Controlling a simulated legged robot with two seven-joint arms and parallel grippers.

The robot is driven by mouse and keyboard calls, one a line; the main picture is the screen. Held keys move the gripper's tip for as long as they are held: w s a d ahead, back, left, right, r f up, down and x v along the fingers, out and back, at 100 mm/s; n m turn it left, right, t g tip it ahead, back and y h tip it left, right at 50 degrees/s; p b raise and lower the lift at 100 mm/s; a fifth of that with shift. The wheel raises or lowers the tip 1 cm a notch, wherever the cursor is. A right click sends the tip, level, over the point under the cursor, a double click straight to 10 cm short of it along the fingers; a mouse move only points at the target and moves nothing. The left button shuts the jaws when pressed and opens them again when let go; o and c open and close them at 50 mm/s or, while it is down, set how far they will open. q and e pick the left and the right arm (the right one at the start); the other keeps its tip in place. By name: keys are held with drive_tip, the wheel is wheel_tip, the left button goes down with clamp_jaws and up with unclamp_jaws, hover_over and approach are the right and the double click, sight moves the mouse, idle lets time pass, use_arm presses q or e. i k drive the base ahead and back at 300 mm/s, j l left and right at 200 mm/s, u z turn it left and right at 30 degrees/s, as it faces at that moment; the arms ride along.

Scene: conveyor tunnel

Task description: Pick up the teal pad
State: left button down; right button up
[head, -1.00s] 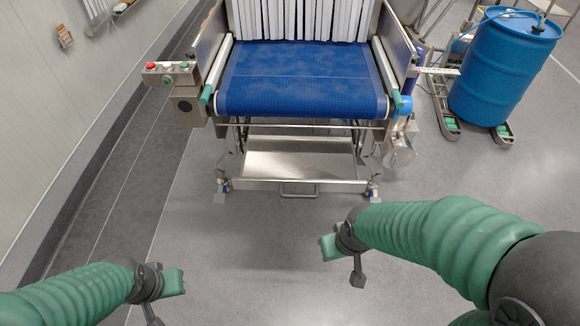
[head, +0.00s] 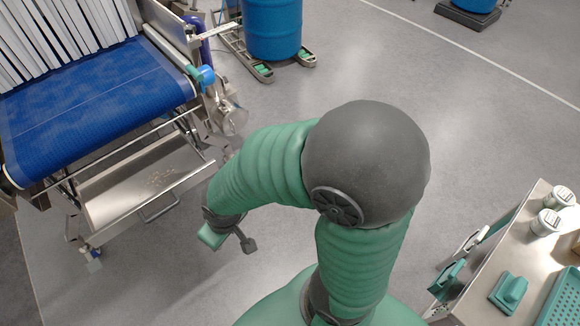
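A teal block with a raised grip, which looks like the teal pad (head: 509,293), lies on the steel top of a cart (head: 480,284) at the lower right of the head view. My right gripper (head: 230,240) hangs over the floor left of centre, well away from the cart. My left gripper is out of the picture.
Two white-lidded jars (head: 552,209) and a teal perforated tray (head: 562,300) share the cart top. Teal items (head: 452,274) hang at its left side. The blue conveyor (head: 95,105) stands at upper left, a blue drum (head: 272,30) behind. Floor between is clear.

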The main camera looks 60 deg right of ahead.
sight(509, 292)
drive_tip(key=z, duration=4.1)
drive_tip(key=u, duration=3)
drive_tip(key=z, duration=3)
drive_tip(key=j+z, duration=0.1)
drive_tip(key=z, duration=0.25)
drive_tip(key=i+j+z, duration=0.1)
drive_tip(key=z, duration=0.25)
